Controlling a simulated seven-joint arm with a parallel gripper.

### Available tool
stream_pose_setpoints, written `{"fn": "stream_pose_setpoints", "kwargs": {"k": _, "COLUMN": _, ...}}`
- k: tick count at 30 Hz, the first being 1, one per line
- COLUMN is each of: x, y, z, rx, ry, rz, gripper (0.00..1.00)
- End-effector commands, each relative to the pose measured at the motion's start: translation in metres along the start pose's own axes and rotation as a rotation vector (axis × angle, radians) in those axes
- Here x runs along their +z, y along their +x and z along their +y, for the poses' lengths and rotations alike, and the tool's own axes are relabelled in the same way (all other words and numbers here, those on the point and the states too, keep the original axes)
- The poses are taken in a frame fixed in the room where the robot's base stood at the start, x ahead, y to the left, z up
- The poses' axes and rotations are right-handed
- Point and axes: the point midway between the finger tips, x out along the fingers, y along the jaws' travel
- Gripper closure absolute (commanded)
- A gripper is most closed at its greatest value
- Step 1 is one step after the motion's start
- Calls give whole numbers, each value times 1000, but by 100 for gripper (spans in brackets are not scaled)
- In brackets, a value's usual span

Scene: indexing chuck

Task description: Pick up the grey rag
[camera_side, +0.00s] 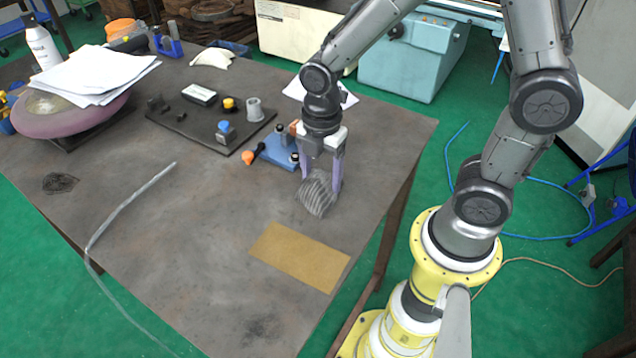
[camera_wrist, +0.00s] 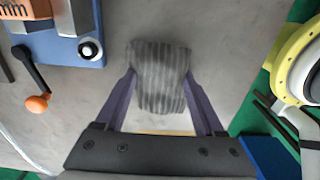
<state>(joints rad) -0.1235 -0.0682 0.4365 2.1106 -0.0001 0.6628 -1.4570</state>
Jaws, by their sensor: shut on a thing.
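The grey rag (camera_side: 317,196) is a striped, crumpled cloth near the right part of the table. My gripper (camera_side: 321,180) points down, with its two purple fingers shut on the rag from both sides. In the wrist view the rag (camera_wrist: 158,80) sits between the fingertips of my gripper (camera_wrist: 160,90), and its stripes run along the fingers. I cannot tell whether the rag's lower edge touches the table.
A blue fixture (camera_side: 277,152) with an orange-knobbed lever stands just behind the rag. A dark plate (camera_side: 190,128) with small parts lies farther left. A tan sheet (camera_side: 300,256) lies in front. A clear hose (camera_side: 125,205) curves across the left, and the table's middle is bare.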

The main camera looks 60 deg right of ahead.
Motion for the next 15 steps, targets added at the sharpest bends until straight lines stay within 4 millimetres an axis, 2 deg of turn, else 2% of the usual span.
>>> {"fn": "stream_pose_setpoints", "kwargs": {"k": 8, "x": 0, "y": -7, "z": 1, "rx": 4, "ry": 0, "rz": 0, "gripper": 83}}
{"fn": "stream_pose_setpoints", "kwargs": {"k": 14, "x": 0, "y": -32, "z": 1, "rx": 6, "ry": 0, "rz": 1, "gripper": 83}}
{"fn": "stream_pose_setpoints", "kwargs": {"k": 15, "x": 0, "y": -39, "z": -4, "rx": 8, "ry": 0, "rz": 1, "gripper": 83}}
